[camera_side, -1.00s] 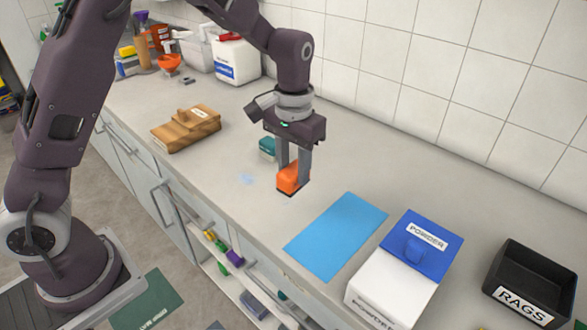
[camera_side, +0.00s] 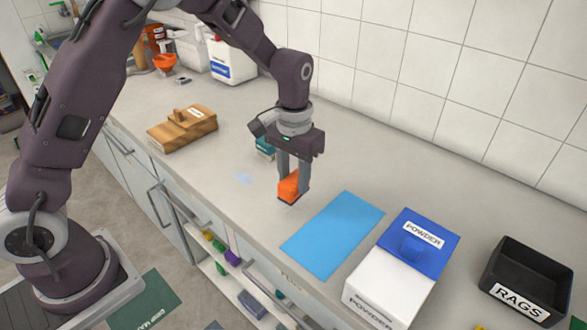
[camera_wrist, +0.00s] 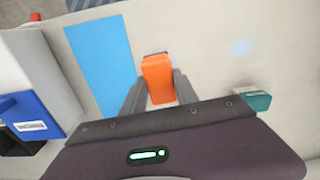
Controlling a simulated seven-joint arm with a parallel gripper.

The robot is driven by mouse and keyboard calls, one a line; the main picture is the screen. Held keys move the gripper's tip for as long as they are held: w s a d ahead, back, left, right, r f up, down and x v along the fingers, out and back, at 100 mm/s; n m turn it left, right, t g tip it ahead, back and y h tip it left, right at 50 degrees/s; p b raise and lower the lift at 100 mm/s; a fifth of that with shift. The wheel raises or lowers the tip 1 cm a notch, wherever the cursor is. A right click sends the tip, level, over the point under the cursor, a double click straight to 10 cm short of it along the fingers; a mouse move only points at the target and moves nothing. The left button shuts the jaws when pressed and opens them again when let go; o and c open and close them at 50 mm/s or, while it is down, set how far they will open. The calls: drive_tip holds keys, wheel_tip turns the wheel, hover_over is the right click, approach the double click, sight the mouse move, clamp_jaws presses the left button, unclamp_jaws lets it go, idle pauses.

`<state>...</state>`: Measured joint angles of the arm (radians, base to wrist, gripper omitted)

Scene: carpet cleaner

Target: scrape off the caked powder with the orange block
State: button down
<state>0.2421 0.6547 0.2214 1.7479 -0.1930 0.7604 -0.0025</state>
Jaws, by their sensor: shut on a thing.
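My gripper (camera_side: 293,180) is shut on the orange block (camera_side: 289,187), which has a dark underside. It holds the block low over the counter, just left of the blue mat; I cannot tell whether it touches the counter. In the wrist view the orange block (camera_wrist: 158,78) sits between the two fingers. A pale bluish patch (camera_side: 243,178), perhaps the caked powder, lies on the counter to the left of the block. It also shows in the wrist view as a faint patch (camera_wrist: 240,47), apart from the block.
A flat blue mat (camera_side: 332,236) lies right of the block. Beyond it stand the white powder box with blue lid (camera_side: 390,285) and the black rags bin (camera_side: 527,280). A teal block (camera_side: 265,148) is behind the gripper. A wooden block (camera_side: 182,128) lies at left. Tiled wall stands behind.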

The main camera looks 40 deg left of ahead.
wheel_tip(320, 180, down, 4)
drive_tip(key=shift+f, duration=0.15)
drive_tip(key=shift+a+f, duration=0.2)
drive_tip(key=shift+a, duration=1.7)
drive_tip(key=shift+d, duration=2)
drive_tip(key=shift+a+r, duration=0.1)
drive_tip(key=shift+r, duration=4.05)
drive_tip(key=shift+w, duration=0.1)
